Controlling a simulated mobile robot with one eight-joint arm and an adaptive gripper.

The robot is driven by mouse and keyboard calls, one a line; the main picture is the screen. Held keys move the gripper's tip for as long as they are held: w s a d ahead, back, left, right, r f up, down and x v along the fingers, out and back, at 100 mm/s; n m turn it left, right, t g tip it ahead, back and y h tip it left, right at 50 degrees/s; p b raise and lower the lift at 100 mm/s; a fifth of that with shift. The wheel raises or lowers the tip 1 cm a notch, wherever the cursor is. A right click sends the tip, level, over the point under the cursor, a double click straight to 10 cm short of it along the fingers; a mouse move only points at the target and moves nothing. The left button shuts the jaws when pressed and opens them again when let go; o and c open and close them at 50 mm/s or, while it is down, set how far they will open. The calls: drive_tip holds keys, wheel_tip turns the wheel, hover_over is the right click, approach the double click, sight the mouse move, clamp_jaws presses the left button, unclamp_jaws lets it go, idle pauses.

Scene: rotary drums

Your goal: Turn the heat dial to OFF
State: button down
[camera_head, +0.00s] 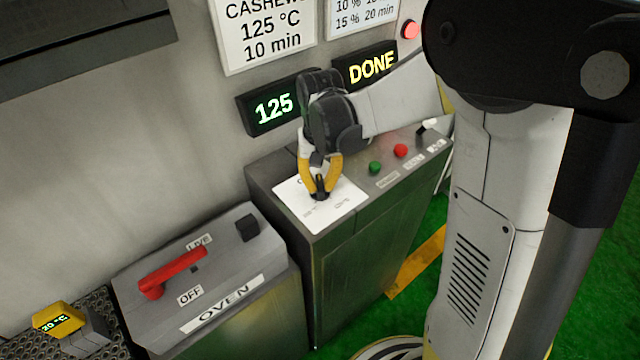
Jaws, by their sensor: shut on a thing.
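The heat dial (320,194) is a small black knob on a white label plate (340,212), on the sloped top of the metal control box. My gripper (320,180) reaches down from above with its yellow fingers on either side of the knob and is shut on it. The fingers and wrist hide part of the knob and some of the plate's lettering. The printed words are too small to read, so I cannot tell which mark the knob points to.
Right of the plate are a green button (375,167), a red button (400,150) and a white-tipped switch (428,125). Behind, displays read 125 (274,107) and DONE (371,66). An oven switch box (225,285) with a red lever (172,271) stands left. My arm fills the right.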

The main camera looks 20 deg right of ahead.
sight(320, 182)
drive_tip(key=n, duration=0.6)
drive_tip(key=shift+n, duration=0.4)
idle(0.3)
drive_tip(key=c, duration=1.4)
unclamp_jaws()
wheel_tip(320, 182, up, 12)
